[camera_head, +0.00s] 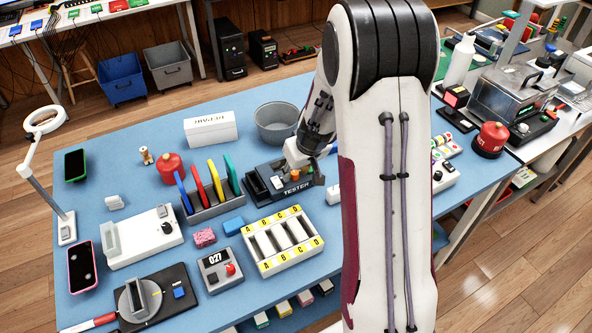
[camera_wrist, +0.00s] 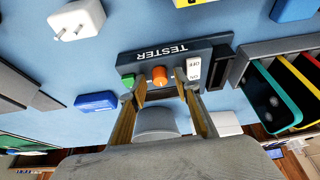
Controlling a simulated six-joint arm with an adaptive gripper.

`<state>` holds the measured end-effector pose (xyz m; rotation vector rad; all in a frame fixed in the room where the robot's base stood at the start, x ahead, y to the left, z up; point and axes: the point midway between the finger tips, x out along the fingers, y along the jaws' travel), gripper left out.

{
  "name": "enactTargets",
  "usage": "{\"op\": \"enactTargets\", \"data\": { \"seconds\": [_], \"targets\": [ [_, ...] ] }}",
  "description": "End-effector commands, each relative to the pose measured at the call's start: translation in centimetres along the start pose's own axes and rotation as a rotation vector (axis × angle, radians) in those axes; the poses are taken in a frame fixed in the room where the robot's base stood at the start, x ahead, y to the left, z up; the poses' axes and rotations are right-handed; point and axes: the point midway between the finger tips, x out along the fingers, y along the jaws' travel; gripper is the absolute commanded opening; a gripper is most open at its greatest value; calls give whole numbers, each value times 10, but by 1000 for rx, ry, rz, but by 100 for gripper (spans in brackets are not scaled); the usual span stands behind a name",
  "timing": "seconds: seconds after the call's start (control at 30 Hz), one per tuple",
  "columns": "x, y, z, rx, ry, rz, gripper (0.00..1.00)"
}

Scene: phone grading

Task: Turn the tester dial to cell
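The dark tester (camera_head: 297,190) stands near the middle of the blue table, partly covered by my arm. Dial markings and the dial's setting are not readable. My gripper (camera_wrist: 160,88) is open, its two tan-padded fingers on either side of the dial. I see no clear contact with it. In the head view the fingertips are hard to make out.
A rack of coloured phones (camera_head: 213,208) stands close left of the tester. A grey bowl (camera_head: 277,120) and a white box (camera_head: 211,128) are behind it. A lettered A–D tray (camera_head: 282,262) lies in front. A white charger plug (camera_wrist: 76,19) and a blue block (camera_wrist: 96,102) lie near the tester.

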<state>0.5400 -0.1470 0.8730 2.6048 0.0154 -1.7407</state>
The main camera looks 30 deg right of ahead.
Motion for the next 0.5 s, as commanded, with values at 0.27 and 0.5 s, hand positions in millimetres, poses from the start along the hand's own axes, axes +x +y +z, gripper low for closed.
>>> {"op": "enactTargets", "data": {
  "seconds": [0.27,0.5],
  "targets": [
    [0,0,0,0,0,0,0],
    [0,0,0,2,0,1,0]
  ]
}}
